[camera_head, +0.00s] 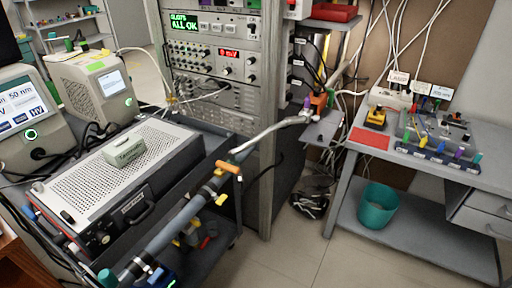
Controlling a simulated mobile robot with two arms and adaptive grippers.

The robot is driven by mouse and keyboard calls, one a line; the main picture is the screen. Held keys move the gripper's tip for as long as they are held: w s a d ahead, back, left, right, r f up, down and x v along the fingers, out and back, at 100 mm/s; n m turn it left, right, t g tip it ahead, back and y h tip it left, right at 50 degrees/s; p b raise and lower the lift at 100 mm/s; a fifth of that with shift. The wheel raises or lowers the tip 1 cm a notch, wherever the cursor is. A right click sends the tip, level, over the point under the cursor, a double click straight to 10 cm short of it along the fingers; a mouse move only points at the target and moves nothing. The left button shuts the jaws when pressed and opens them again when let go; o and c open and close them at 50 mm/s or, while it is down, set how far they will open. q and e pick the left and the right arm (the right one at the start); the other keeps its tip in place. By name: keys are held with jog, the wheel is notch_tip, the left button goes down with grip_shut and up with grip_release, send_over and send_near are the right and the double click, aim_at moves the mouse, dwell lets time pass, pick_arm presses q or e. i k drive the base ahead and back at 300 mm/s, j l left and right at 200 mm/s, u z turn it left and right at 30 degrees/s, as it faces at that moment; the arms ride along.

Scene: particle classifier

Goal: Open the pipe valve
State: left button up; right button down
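A grey pipe (178,221) runs slantwise from the bottom left up toward the middle, beside the cart. An orange handle (229,167), which looks like the pipe valve's lever, sits near the pipe's upper end. The lever lies crosswise to the pipe, sloping slightly down to the right. A thinner silvery tube (268,132) continues from there up to the right, toward the side of the rack. Neither of my grippers is in view, so nothing of mine shows touching the lever.
A cart with a perforated metal device (122,165) stands left of the pipe. An instrument rack (215,100) rises behind. A workbench (460,178) with small tools is at right, with a teal bin (378,206) below. The floor (300,255) at bottom middle is clear.

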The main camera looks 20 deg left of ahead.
aim_at(221, 165)
jog(key=i+j+u, duration=0.2)
jog(key=i, duration=0.75)
